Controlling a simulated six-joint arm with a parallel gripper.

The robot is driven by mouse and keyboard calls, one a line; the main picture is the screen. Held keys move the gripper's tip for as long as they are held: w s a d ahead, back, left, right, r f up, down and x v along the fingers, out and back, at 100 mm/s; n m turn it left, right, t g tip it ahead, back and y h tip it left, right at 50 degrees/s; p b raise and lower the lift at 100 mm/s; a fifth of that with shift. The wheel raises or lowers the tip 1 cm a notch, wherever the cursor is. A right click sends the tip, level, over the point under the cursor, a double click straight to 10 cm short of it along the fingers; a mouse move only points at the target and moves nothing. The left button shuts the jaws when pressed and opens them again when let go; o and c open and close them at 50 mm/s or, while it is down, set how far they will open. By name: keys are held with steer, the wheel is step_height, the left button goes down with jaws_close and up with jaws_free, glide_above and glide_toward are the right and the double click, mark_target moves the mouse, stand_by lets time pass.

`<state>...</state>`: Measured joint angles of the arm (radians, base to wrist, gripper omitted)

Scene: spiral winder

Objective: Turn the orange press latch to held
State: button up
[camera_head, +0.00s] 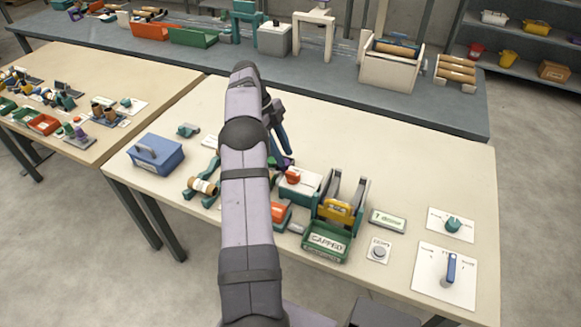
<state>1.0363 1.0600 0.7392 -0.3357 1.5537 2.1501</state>
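My gripper (284,161) hangs beside my arm, over the middle of the table. My arm covers much of it, so I cannot tell how far apart its fingers are. An orange-red knob-like piece (293,177) sits on a white-topped teal block just below and right of the gripper. A yellow-orange part (338,212) sits low between the grey side plates of the teal-based winder (355,192). A red-orange piece (279,213) shows partly behind my arm. At this size I cannot tell which is the press latch, or its setting.
A green tray labelled CAPPED (327,243) stands before the winder. A button plate (379,250), a teal knob plate (451,224) and a blue lever plate (446,273) lie to the right. A blue box (156,155) and a roll stand (203,186) are left of my arm.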

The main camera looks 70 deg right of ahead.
mark_target(292, 173)
steer(key=shift+p+x, duration=1.4)
steer(key=shift+x, duration=2.25)
steer(key=shift+w, duration=0.1)
jaws_close()
